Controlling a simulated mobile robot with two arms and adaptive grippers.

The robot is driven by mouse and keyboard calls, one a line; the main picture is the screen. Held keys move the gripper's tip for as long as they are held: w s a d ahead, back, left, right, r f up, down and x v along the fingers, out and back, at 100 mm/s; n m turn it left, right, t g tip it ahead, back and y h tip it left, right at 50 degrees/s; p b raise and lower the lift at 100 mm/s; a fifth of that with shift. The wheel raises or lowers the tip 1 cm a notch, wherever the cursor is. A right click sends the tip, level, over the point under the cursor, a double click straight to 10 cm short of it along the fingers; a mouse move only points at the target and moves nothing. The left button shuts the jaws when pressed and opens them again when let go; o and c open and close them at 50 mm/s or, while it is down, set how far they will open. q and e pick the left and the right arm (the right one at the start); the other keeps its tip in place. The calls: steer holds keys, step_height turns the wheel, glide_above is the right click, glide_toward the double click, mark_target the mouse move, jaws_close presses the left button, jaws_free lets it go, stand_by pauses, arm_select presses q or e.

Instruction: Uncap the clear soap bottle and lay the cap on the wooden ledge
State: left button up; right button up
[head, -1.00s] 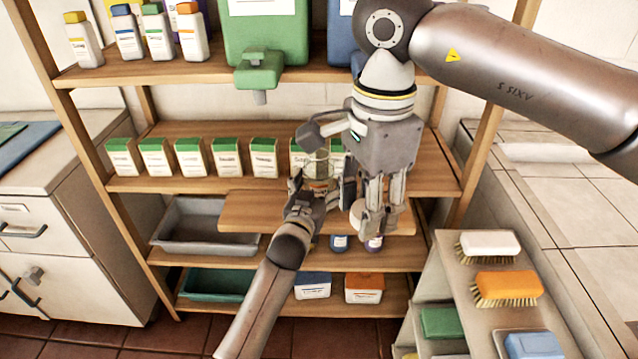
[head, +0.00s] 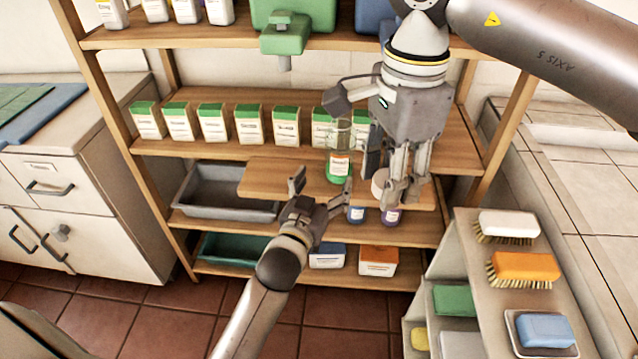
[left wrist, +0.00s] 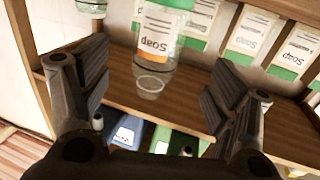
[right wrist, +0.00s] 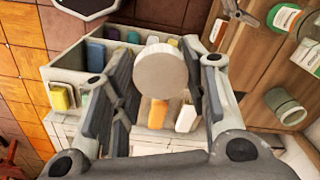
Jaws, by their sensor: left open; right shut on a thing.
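The clear soap bottle (head: 339,167), with a white label and green contents, stands upright on the wooden ledge (head: 262,181). In the left wrist view the bottle (left wrist: 158,42) appears upside down, with its mouth open and uncapped. My left gripper (head: 318,198) is open and empty, in front of the bottle and apart from it. My right gripper (head: 408,198) is shut on the round white cap (head: 380,184), to the right of the bottle by the ledge's right part. The cap (right wrist: 160,68) shows between the fingers in the right wrist view; any contact with the ledge is unclear.
Several green-topped boxes (head: 213,124) line the shelf behind. A green dispenser (head: 284,35) hangs above. A brush rack (head: 458,250) stands at right. The ledge's left part is bare.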

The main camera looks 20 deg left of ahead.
arm_select(q)
steer(key=shift+s, duration=0.25)
steer(key=s+d+f+m+g, duration=0.1)
steer(key=s+f+g, duration=0.25)
steer(key=f, duration=0.85)
steer(key=s+f+g+h, duration=0.15)
steer(key=s+f, duration=0.25)
steer(key=f, duration=0.8)
steer(key=s+d+f+m+g, duration=0.1)
steer(key=s+f+g, duration=0.25)
steer(key=f, duration=0.95)
steer(key=s+a+f+g, duration=0.2)
steer(key=s+f+g, duration=0.2)
steer(key=s+f, duration=1)
steer(key=s+a+f+g, duration=0.1)
steer(key=s+f, duration=0.1)
steer(key=s, duration=0.5)
steer(key=s+a+f+g, duration=0.1)
steer(key=s+f+g, duration=0.1)
steer(key=s, duration=0.6)
steer(key=s+a+f+g+y, duration=0.1)
steer(key=s+f, duration=0.2)
steer(key=s, duration=0.5)
steer(key=shift+s+a+f+m, duration=0.2)
steer(key=shift+a+f+m, duration=0.1)
steer(key=shift+a+f, duration=0.1)
